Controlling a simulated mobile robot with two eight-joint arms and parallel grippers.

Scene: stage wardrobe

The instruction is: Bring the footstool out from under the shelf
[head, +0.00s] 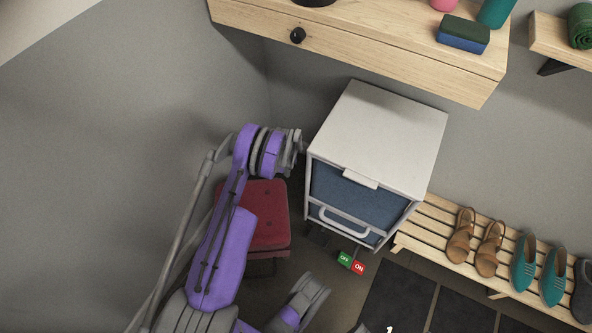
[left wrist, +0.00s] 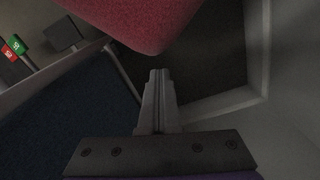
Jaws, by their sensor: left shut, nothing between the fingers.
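The footstool (head: 268,218) has a dark red cushioned top and stands on the floor, left of a white drawer unit. My left arm covers its left part. The footstool's red cushion (left wrist: 140,18) also fills the top middle of the left wrist view. My left gripper (left wrist: 158,78) is shut and empty, with its fingertips close to the cushion in that picture; I cannot tell if they touch. In the head view my wrist is beside the drawer unit, behind the stool, and the fingertips are hidden. A pale wooden shelf (head: 370,52) with a black knob is at the top.
The white unit (head: 385,135) with a blue drawer (head: 360,195) stands close right of the stool. A green and red on/off switch (head: 351,263) is near its foot. A slatted shoe rack (head: 430,222) stands right. Grey wall is at left.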

